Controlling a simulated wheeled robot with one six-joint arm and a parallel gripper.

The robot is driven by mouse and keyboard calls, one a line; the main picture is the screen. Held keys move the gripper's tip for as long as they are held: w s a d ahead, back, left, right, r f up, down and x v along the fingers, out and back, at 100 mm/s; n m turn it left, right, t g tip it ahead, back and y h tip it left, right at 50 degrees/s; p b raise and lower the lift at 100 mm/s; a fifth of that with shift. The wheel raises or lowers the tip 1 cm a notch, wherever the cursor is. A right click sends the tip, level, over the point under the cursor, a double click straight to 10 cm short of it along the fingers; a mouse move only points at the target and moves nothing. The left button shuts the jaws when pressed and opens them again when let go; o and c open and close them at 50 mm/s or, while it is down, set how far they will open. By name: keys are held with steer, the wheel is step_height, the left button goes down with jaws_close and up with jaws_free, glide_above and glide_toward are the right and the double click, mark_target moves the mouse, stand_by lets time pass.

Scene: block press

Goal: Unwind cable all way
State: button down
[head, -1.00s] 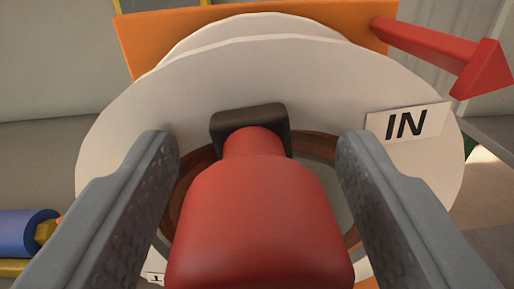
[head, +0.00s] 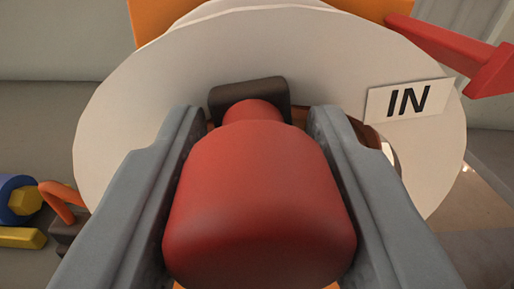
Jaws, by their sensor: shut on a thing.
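A large white reel disc (head: 150,100) fills the middle of the head view. A red handle (head: 258,205) sticks out from it toward the camera, joined to a dark block (head: 247,96) on the disc's face. My gripper (head: 255,125) is shut on the red handle, one grey finger against each side. A label reading "IN" (head: 408,101) is at the right of the disc. The middle of the disc is mostly hidden behind the handle and fingers, with a bit of brown showing at the right. No cable can be clearly made out.
An orange panel (head: 380,9) stands behind the disc. A red arrow-shaped piece (head: 450,52) sticks out at the upper right. At the lower left are a blue cylinder with a yellow end (head: 20,200), a yellow bar (head: 22,238) and an orange curved piece (head: 60,200).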

steer(key=a+n, duration=0.1)
steer(key=a+f+n, duration=0.1)
steer(key=n, duration=0.1)
steer(key=a+f+n, duration=0.3)
steer(key=f+n, duration=0.2)
steer(key=n, duration=0.5)
steer(key=shift+a+n, duration=0.25)
steer(key=shift+n, duration=0.15)
steer(key=shift+s, duration=0.1)
steer(key=c, duration=1)
jaws_free()
steer(key=shift+o, duration=0.2)
steer(key=shift+s, duration=0.15)
